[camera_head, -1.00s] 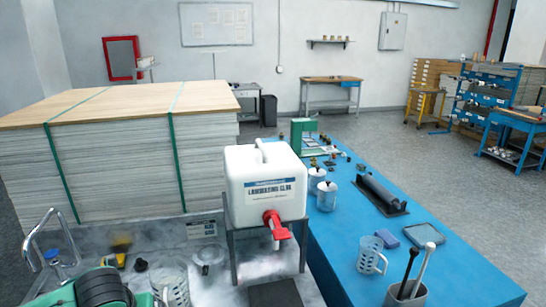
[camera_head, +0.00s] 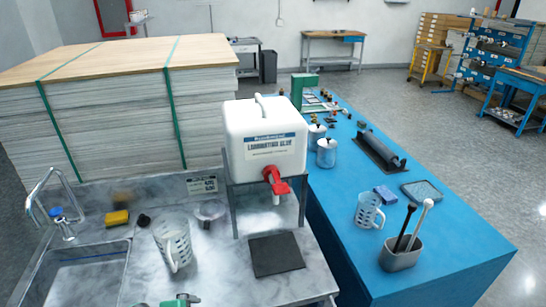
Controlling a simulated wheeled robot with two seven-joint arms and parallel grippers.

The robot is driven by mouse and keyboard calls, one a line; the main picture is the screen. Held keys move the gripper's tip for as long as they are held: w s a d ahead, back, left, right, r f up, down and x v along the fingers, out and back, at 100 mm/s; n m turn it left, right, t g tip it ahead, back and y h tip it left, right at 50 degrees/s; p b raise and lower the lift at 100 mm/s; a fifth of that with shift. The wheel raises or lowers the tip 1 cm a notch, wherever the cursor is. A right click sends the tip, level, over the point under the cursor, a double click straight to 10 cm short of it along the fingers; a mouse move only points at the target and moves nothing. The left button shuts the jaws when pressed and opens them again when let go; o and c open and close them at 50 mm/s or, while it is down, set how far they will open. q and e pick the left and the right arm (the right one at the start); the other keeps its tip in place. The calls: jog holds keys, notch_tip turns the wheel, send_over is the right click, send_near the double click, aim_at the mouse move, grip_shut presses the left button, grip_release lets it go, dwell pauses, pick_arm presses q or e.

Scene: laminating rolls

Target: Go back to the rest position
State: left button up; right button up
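Neither of my grippers can be made out in the camera_head view. A small green and grey part shows at the bottom edge, left of centre, cut off by the frame; I cannot tell what it belongs to. A white jug of laminating glue (camera_head: 265,140) with a red tap (camera_head: 275,184) stands on a metal stand (camera_head: 233,200) on the grey counter. A dark square pad (camera_head: 276,254) lies below the tap. A clear measuring jug (camera_head: 173,245) stands upright to the left of the pad.
A sink (camera_head: 85,275) with a tap (camera_head: 48,205) is at the left. A yellow sponge (camera_head: 117,219) lies behind it. The blue table (camera_head: 335,240) at the right bears a clear jug (camera_head: 368,211), a tool cup (camera_head: 401,255), lidded tins (camera_head: 326,152) and a roller (camera_head: 379,152). Stacked boards (camera_head: 105,115) stand behind.

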pick_arm(q)
jog(key=s+a+f+n+g+y, duration=0.1)
jog(key=s+a+f+n, duration=0.2)
jog(key=s+n, duration=0.4)
jog(key=s+a+f+n+g+y, duration=0.1)
jog(key=s+a+f+n, duration=0.2)
jog(key=s+n, duration=0.4)
jog(key=s+a+f+x, duration=0.1)
jog(key=s+x, duration=0.2)
jog(key=x, duration=1.2)
jog(key=s+f+x, duration=0.1)
jog(key=s+x, duration=0.2)
jog(key=x, duration=1.2)
jog(key=s+a+f+g+b, duration=0.1)
jog(key=s+a+f+g, duration=0.1)
jog(key=s+f, duration=1.7)
jog(key=shift+s+a+f+n, duration=0.3)
jog(key=shift+s+a+f, duration=0.1)
jog(key=shift+f, duration=0.55)
